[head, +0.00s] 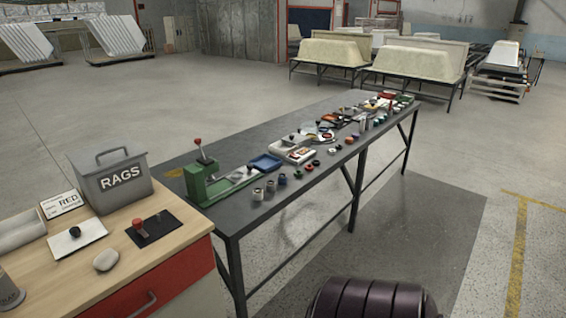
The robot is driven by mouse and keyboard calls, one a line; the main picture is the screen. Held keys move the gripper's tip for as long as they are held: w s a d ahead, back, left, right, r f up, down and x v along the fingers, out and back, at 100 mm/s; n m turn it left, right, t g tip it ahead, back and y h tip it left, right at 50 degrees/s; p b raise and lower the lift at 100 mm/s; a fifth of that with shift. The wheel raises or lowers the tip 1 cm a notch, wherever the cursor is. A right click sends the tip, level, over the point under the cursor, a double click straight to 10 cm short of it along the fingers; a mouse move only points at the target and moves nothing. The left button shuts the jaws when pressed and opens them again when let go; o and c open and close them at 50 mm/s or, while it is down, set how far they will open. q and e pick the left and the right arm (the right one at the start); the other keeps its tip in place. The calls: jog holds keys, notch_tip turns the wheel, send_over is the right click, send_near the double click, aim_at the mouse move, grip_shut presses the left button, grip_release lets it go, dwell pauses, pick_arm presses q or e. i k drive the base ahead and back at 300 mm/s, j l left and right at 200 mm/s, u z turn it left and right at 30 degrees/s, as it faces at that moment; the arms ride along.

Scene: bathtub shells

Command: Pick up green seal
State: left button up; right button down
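Several small round pieces in different colours stand in a row along the near edge of the long dark table (330,193). Some are red, some grey, some dark or blue. Neither of my grippers shows in the head view.
A wooden cabinet (130,250) at left carries a grey RAGS bin (112,178). The floor right of the table is clear.

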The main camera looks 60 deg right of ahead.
aim_at(298, 173)
jog(key=z, duration=2.2)
